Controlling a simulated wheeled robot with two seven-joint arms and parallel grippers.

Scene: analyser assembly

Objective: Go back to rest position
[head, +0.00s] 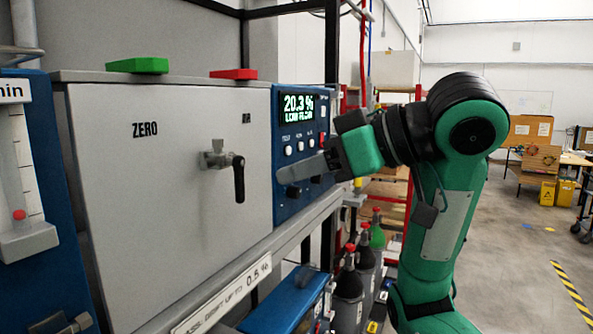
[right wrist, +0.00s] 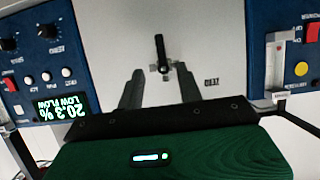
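My right gripper (head: 305,170) is in front of the analyser's blue panel (head: 290,190), below its lit display (head: 298,108) reading 20.3 % LOW FLOW. In the right wrist view, its two fingers (right wrist: 158,85) stand apart with nothing between them. Beyond them is the grey panel marked ZERO (head: 150,200) with a black-handled valve (head: 238,178); the handle also shows in the wrist view (right wrist: 160,50), clear of the fingers. In the head view the handle hangs down. My right arm is bent and raised at the right. My left gripper is not in view.
A green block (head: 137,65) and a red block (head: 233,74) lie on top of the cabinet. A flowmeter (head: 22,190) is at the left. Gas bottles (head: 349,290) stand below the shelf. Open floor (head: 515,260) lies to the right.

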